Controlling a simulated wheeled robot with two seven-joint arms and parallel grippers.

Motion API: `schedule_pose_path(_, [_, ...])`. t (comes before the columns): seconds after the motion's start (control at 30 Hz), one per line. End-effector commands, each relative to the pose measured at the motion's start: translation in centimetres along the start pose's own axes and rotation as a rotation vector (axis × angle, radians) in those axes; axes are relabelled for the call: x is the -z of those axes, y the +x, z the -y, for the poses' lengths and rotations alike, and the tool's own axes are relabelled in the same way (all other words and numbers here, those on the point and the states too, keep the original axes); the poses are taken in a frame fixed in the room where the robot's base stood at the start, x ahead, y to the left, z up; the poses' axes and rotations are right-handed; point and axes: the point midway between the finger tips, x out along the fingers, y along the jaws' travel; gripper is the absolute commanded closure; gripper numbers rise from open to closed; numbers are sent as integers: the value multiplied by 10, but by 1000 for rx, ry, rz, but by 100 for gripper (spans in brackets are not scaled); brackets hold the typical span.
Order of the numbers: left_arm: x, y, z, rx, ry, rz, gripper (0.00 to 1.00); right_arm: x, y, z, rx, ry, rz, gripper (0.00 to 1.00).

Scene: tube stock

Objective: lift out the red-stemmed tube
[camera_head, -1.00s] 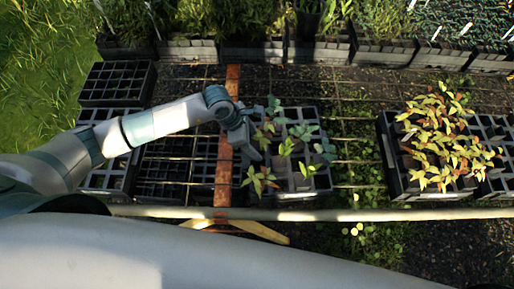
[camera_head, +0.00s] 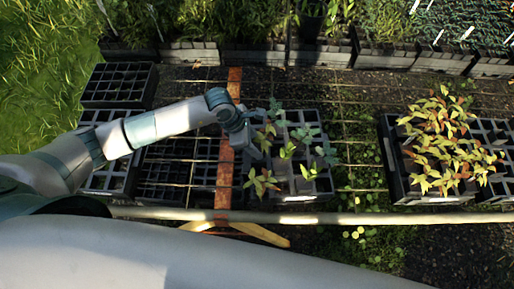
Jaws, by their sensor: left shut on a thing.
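A black tray (camera_head: 310,189) of tube cells stands at the centre and holds several small seedlings. Some are blue-green (camera_head: 304,134), some bright green (camera_head: 288,151), and one has yellow-brown leaves (camera_head: 262,184) near the front left. Stem colours are too small to tell, so I cannot pick out the red-stemmed tube. My left gripper (camera_head: 250,153) points down at the left side of this tray, among the leaves. It is shut on a tube, but the fingertips and the tube's body are mostly hidden. My right gripper is not in view.
Empty black trays (camera_head: 118,84) lie at the left, partly under my left arm. A tray of tall yellow-red plants (camera_head: 440,140) stands at the right. Planted crates (camera_head: 320,55) line the back. A pale rail (camera_head: 380,217) runs along the front. Wire mesh and weedy ground separate the trays.

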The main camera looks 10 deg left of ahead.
Motion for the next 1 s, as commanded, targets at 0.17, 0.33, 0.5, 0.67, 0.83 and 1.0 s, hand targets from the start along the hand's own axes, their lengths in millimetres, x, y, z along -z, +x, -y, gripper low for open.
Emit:
schedule_pose_path(0.17, [-4,-7,-1,-1,1,2,100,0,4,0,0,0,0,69])
schedule_pose_path(0.33, [-11,-25,-1,-4,3,3,100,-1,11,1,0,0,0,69])
schedule_pose_path(0.5, [-23,-54,-2,-5,5,4,100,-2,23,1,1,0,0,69])
schedule_pose_path(0.67, [-37,-87,-2,-6,6,4,100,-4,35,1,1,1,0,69])
schedule_pose_path(0.83, [-51,-122,-2,-6,5,3,100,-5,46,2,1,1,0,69])
schedule_pose_path(1.0, [-62,-148,-1,-4,2,2,100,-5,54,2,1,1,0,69])
